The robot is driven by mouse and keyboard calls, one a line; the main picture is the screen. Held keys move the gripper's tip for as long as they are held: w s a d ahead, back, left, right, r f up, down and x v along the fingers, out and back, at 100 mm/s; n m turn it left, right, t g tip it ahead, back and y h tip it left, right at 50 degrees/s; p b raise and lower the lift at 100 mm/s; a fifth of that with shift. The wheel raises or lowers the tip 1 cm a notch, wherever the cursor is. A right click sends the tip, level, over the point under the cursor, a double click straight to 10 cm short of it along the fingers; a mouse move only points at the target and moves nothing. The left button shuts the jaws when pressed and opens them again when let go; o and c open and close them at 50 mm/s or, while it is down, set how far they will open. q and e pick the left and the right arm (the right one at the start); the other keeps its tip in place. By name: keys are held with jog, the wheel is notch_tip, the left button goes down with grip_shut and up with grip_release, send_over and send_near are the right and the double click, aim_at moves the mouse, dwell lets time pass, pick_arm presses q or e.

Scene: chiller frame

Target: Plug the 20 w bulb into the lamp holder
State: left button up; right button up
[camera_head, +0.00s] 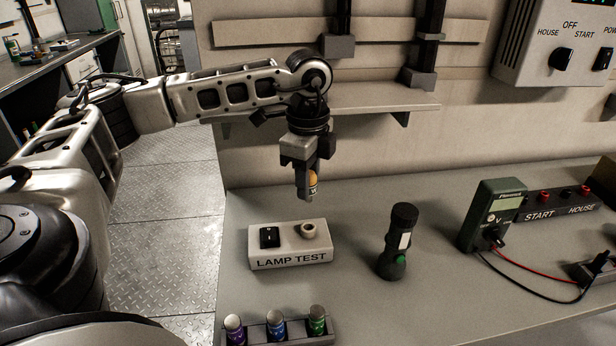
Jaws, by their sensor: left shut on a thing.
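My left gripper (306,181) points down and is shut on a small bulb (313,182) with an orange band. The print on its label is too small to read. The bulb hangs above the lamp test box (288,257), apart from it. The box is light grey and marked LAMP TEST, with a black switch (269,237) on its left. The round lamp holder (308,230) stands on the box's right and looks empty. The bulb is almost straight above this holder in the picture. My right gripper is not in view.
A black flashlight (399,240) stands upright right of the box. A green multimeter (491,215) with red and black leads is farther right. A wall shelf (375,97) is behind my gripper.

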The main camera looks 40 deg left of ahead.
aim_at(308, 202)
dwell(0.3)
pick_arm(q)
jog(key=shift+f+b, duration=0.65)
jog(key=shift+f, duration=0.2)
notch_tip(308, 202, down, 4)
jog(key=b, duration=0.2)
jog(key=shift+r+b, duration=0.1)
jog(key=shift+b, duration=0.3)
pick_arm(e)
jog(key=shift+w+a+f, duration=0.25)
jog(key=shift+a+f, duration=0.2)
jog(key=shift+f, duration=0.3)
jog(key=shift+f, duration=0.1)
